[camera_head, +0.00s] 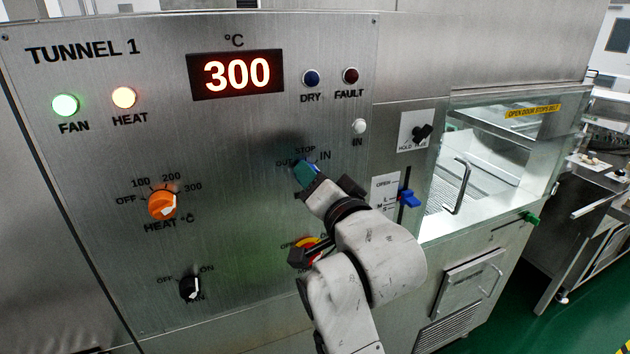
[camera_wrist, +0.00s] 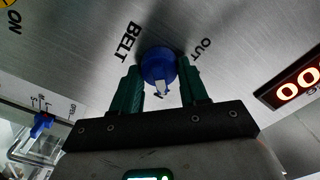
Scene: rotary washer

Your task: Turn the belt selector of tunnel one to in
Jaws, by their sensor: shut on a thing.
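The belt selector is a blue knob (camera_wrist: 158,62) with a white mark on the panel, between the BELT and OUT labels in the wrist view. Its mark points down toward my palm, away from OUT; STOP and IN are out of sight there. My gripper (camera_wrist: 160,88) has its two teal fingers shut on either side of the knob. In the head view my gripper (camera_head: 304,173) covers most of the selector, under the OUT, STOP and IN labels. The round IN lamp (camera_head: 359,126) above right looks white and unlit.
The Tunnel 1 panel (camera_head: 230,220) carries an orange heat knob (camera_head: 162,204), a black fan knob (camera_head: 190,288) and a red-and-yellow switch (camera_head: 307,243) partly behind my arm. A blue lever (camera_head: 408,198) and a glass door (camera_head: 480,165) are to the right. The display (camera_head: 237,74) reads 300.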

